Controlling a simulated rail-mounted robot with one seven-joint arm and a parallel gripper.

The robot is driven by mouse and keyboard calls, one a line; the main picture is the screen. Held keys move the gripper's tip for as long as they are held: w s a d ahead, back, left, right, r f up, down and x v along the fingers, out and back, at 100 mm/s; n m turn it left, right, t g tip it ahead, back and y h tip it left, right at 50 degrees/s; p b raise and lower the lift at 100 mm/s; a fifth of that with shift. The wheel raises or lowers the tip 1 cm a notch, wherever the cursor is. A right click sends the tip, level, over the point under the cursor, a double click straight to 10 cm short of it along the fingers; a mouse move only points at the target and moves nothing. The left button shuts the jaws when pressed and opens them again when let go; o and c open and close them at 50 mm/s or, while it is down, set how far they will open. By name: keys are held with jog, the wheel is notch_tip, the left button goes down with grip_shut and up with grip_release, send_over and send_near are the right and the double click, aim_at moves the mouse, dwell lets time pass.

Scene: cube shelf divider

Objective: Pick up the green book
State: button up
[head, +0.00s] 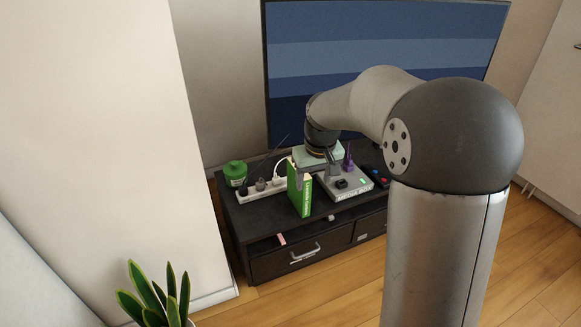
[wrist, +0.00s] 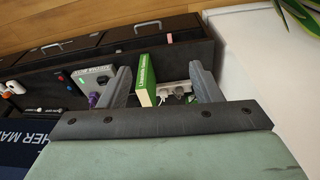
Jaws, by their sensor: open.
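The green book (head: 303,190) stands upright on the black TV cabinet, with its green cover and pale page edges showing. In the wrist view the green book (wrist: 147,82) lies between my two grey fingers, nearer the left one, with gaps visible on both sides. My gripper (wrist: 160,70) is open and empty. In the head view my gripper (head: 318,162) is above and behind the book, partly hidden by my arm. I cannot tell how far the fingertips reach down beside the book.
A white power strip (head: 258,191) with plugs and cables lies left of the book, near a green jar (head: 235,173). A grey box (head: 343,188) sits close on the right, with a purple item (head: 347,160) behind it. The television (head: 385,45) stands behind.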

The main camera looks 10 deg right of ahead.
jog(key=w+d+f+n+t, duration=0.1)
jog(key=w+f, duration=0.3)
jog(key=w, duration=0.7)
jog(key=w+d+f+t, duration=0.1)
jog(key=w+f, duration=0.2)
jog(key=w, duration=0.9)
jog(key=shift+y, duration=0.4)
jog(key=b+x, duration=0.1)
jog(key=x, duration=1)
jog(key=shift+w+d+f, duration=0.15)
jog(key=shift+w+f, duration=0.05)
jog(key=shift+w+d+b+x, duration=0.1)
jog(key=shift+b+x, duration=0.1)
jog(key=shift+x, duration=0.75)
jog(key=shift+w+d+b+x, duration=0.1)
jog(key=shift+w+b+x, duration=0.1)
jog(key=shift+x, duration=0.75)
jog(key=shift+w+d+b+x, duration=0.1)
jog(key=shift+b+x, duration=0.1)
jog(key=shift+x, duration=0.75)
jog(key=shift+s+f+b, duration=0.1)
jog(key=shift+f+b, duration=0.05)
jog(key=shift+b, duration=0.15)
grip_shut()
